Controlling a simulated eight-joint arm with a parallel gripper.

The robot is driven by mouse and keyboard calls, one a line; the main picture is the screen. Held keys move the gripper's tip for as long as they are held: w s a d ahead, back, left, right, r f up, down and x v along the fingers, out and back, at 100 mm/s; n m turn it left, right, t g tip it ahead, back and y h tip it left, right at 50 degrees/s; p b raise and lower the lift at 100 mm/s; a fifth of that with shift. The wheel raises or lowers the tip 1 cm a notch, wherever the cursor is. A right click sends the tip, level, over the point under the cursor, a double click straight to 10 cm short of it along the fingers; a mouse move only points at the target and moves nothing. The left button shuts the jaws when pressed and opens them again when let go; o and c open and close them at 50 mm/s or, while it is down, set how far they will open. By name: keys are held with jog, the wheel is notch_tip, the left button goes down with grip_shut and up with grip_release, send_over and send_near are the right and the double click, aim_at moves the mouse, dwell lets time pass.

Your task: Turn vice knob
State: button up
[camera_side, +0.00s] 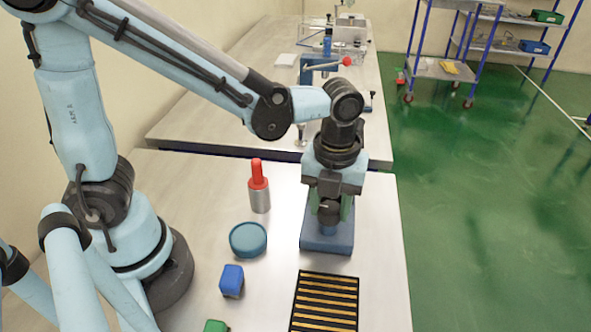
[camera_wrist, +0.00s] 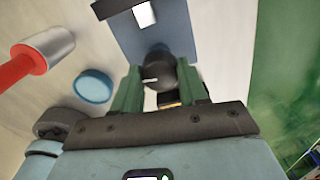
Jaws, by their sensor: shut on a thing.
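The vice has a blue base (camera_side: 327,241) standing on the near metal table. Its dark round knob (camera_side: 329,214) shows just under my wrist. My gripper (camera_side: 331,204) points down over the vice, with its green fingers on either side of the knob. In the wrist view, my gripper (camera_wrist: 160,80) is shut on the knob (camera_wrist: 159,70), and the blue vice base (camera_wrist: 185,38) lies beyond it. My wrist and fingers hide most of the vice's upper part in the side view.
A red-handled metal cylinder (camera_side: 259,188), a round teal container (camera_side: 248,239) and a blue block (camera_side: 231,280) stand left of the vice. A black tray with yellow strips (camera_side: 326,301) lies in front. A red-knobbed lever press (camera_side: 318,65) stands on the far table.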

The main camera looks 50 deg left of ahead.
aim_at(328, 206)
jog(key=o, duration=1.1)
jog(key=shift+c, duration=0.2)
jog(key=shift+r, duration=0.1)
notch_tip(328, 206, up, 12)
jog(key=a+f+n+t, duration=0.1)
jog(key=a+n, duration=0.3)
jog(key=n, duration=0.5)
jog(key=s+a+f+n+t, duration=0.1)
jog(key=a+f+n+t, duration=0.1)
jog(key=n, duration=0.8)
jog(key=a+f+n+t, duration=0.2)
jog(key=a+n+t, duration=0.2)
jog(key=n, duration=0.5)
jog(key=shift+s+a+n, duration=0.25)
jog(key=shift+a+n, duration=0.05)
jog(key=shift+a, duration=0.65)
